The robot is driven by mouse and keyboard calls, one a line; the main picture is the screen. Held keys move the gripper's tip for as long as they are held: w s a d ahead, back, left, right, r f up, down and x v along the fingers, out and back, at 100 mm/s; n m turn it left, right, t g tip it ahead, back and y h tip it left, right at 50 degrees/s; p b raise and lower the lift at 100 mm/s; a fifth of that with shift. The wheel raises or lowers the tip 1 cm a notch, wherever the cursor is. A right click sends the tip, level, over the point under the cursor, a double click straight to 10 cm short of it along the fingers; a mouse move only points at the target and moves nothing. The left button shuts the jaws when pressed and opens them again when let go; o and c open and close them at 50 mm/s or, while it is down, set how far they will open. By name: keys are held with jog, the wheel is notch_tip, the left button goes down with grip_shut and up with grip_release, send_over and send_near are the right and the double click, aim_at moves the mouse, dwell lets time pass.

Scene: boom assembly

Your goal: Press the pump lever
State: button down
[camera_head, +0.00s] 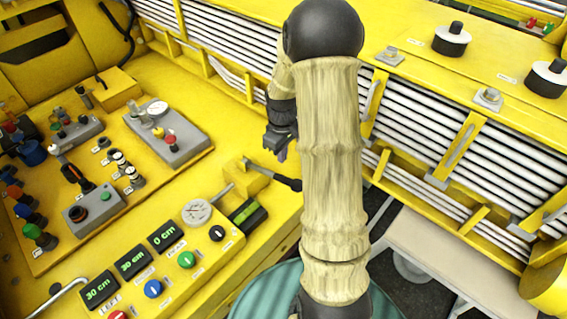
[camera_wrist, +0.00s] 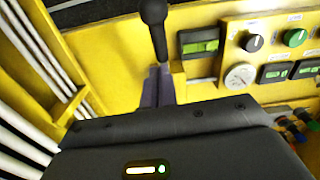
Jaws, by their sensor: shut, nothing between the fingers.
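The pump lever (camera_head: 285,182) is a dark rod with a black grip, sticking out of a small yellow block on the yellow panel in the head view. In the wrist view the lever (camera_wrist: 154,22) comes down from the top edge, its thin end reaching the fingertips. My gripper (camera_head: 281,154) hangs just above and behind the lever in the head view, its fingers partly hidden by its dark body. In the wrist view my gripper (camera_wrist: 158,78) has its fingers together, with nothing between them. I cannot tell whether they touch the lever.
A control box with green displays (camera_head: 131,262), colored buttons and a gauge (camera_head: 197,212) stands left of the lever. Yellow frames with white hoses (camera_head: 428,105) run behind. My arm covers the middle of the head view. A pale bench (camera_head: 440,255) stands at the lower right.

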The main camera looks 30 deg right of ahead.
notch_tip(320, 180, up, 7)
jog(key=w+n+g+y+b, duration=0.1)
jog(key=w+n+g+b, duration=0.1)
jog(key=n+b, duration=1.1)
jog(key=n, duration=0.5)
jog(key=shift+d+r+y+b, duration=0.15)
jog(key=shift+d+y+b, duration=0.15)
jog(key=shift+b, duration=0.1)
jog(key=p, duration=0.2)
send_over(284, 180)
jog(key=w, duration=0.2)
jog(key=x, duration=0.3)
jog(key=w+x, duration=0.1)
jog(key=x, duration=0.5)
jog(key=shift+w+d+f, duration=0.15)
jog(key=shift+d+f, duration=0.1)
jog(key=shift+f, duration=0.3)
jog(key=shift+s+d+f+p, duration=0.15)
jog(key=shift+d+f+p, duration=0.1)
jog(key=shift+f, duration=0.3)
jog(key=shift+s+d+f+p, duration=0.15)
jog(key=shift+d+f, duration=0.05)
jog(key=shift+f, duration=0.35)
jog(key=shift+s+d+f, duration=0.15)
jog(key=shift+d+f, duration=0.05)
jog(key=shift+f, duration=0.5)
